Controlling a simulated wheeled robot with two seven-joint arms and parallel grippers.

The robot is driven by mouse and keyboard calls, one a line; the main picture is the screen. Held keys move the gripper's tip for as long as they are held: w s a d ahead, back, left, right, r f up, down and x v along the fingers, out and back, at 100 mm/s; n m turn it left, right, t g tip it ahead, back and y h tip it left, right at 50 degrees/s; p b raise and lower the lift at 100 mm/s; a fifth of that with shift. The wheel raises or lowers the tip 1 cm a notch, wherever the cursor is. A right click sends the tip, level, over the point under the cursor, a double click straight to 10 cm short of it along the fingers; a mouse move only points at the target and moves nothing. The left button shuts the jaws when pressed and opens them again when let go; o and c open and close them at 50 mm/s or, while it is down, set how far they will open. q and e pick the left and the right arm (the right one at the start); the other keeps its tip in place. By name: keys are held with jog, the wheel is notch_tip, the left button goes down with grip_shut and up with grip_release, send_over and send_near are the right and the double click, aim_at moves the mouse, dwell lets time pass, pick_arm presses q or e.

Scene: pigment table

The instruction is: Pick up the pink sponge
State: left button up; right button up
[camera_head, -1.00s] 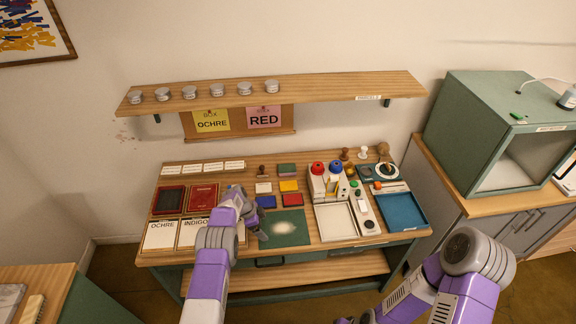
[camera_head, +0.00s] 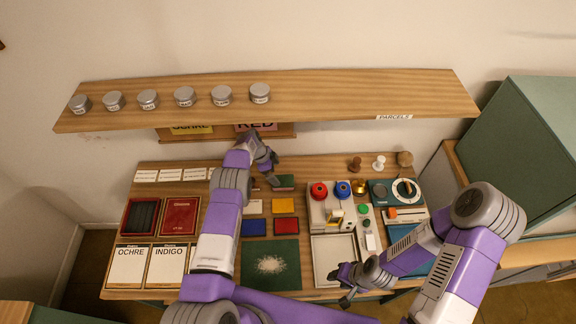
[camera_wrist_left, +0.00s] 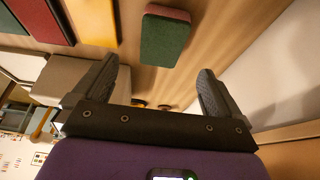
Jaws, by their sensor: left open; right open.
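A small block, green with a dark pinkish-red band, lies near the back of the table (camera_head: 284,183); it is the only sponge-like thing I see. In the left wrist view this block (camera_wrist_left: 164,40) lies beyond the fingertips, roughly between their lines and not touched. My left gripper (camera_head: 272,176) is open and empty, just left of the block in the head view; its spread fingers also show in the left wrist view (camera_wrist_left: 155,82). My right gripper (camera_head: 345,284) is open, low over the front of the table by a white tray, far from the block.
White, yellow (camera_head: 283,205), blue and red (camera_head: 287,224) pads lie in front of the block. A shelf (camera_head: 320,94) with several tins overhangs the back. A device with red and blue knobs (camera_head: 319,190) stands to the right. A green mat (camera_head: 255,250) lies in front.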

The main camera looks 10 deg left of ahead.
aim_at(282, 181)
pick_arm(q)
jog(key=shift+w+d+f, duration=0.1)
jog(key=shift+w+f, duration=0.15)
jog(key=shift+f, duration=0.15)
jog(key=shift+d+f, duration=0.15)
jog(key=shift+f, duration=0.25)
jog(key=shift+s+d+f+b, duration=0.2)
jog(key=shift+f+b, duration=0.05)
jog(key=shift+b, duration=0.15)
jog(key=shift+f, duration=0.2)
jog(key=b+x, duration=0.3)
jog(key=x, duration=0.1)
jog(key=shift+w+a+b, duration=0.1)
jog(key=shift+w+b, duration=0.05)
jog(key=shift+b, duration=0.15)
pick_arm(e)
notch_tip(282, 181, down, 4)
jog(key=shift+f, duration=0.2)
pick_arm(q)
jog(key=shift+d+f+b, duration=0.25)
jog(key=shift+f+b, duration=0.15)
pick_arm(e)
jog(key=shift+f, duration=0.4)
pick_arm(q)
jog(key=shift+f, duration=0.2)
pick_arm(e)
jog(key=shift+f, duration=0.25)
